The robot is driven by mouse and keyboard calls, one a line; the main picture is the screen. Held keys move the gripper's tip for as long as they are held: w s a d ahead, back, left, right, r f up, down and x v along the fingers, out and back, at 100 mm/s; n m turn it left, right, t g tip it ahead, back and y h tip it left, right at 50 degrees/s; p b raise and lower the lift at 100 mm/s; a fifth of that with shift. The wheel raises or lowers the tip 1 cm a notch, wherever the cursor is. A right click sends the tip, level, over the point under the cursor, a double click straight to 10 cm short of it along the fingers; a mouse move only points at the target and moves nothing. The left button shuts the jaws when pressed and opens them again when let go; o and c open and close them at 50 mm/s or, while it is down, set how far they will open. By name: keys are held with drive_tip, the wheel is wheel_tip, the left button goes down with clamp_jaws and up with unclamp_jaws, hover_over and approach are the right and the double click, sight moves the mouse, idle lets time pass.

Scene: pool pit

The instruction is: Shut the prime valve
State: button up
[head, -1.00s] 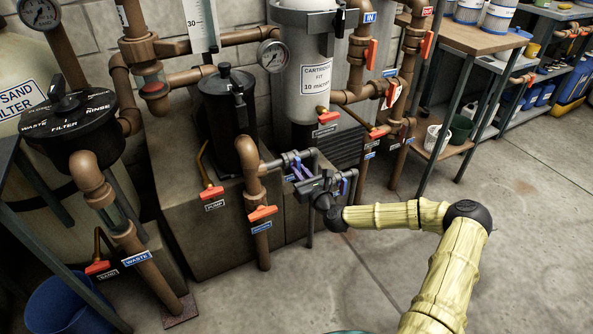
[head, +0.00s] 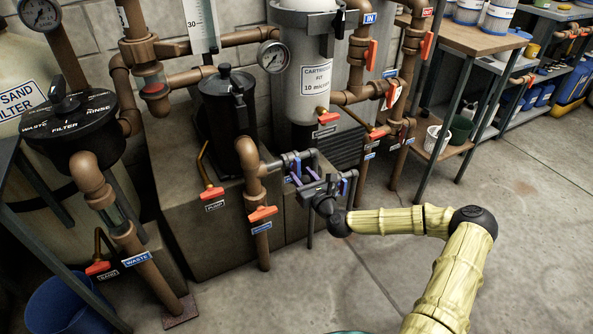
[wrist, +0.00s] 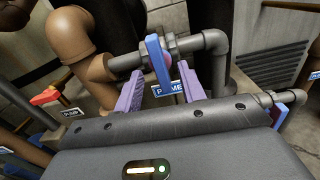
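The prime valve's blue lever (wrist: 158,65) sits on a short grey pipe in the wrist view and points across the pipe in the picture. A blue PRIME label (wrist: 168,89) shows just below it. In the head view the lever (head: 297,165) is small and partly crowded by my gripper (head: 302,177). My gripper's two purple fingers (wrist: 161,87) are apart, one on each side of the lever. Gaps show between lever and fingers, wider on the right; I cannot tell whether the left finger touches it.
A brown elbow pipe (head: 249,158) stands close left of the gripper. Another blue lever (head: 345,183) is close on its right. A red-handled PUMP valve (head: 211,193) is further left. The black pump strainer (head: 226,100) stands behind. The floor (head: 400,270) in front is open.

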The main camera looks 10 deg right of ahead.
drive_tip(key=v, duration=0.5)
drive_tip(key=shift+s+d+p, duration=0.1)
drive_tip(key=shift+s+p, duration=0.1)
drive_tip(key=shift+p, duration=0.1)
idle(1.0)
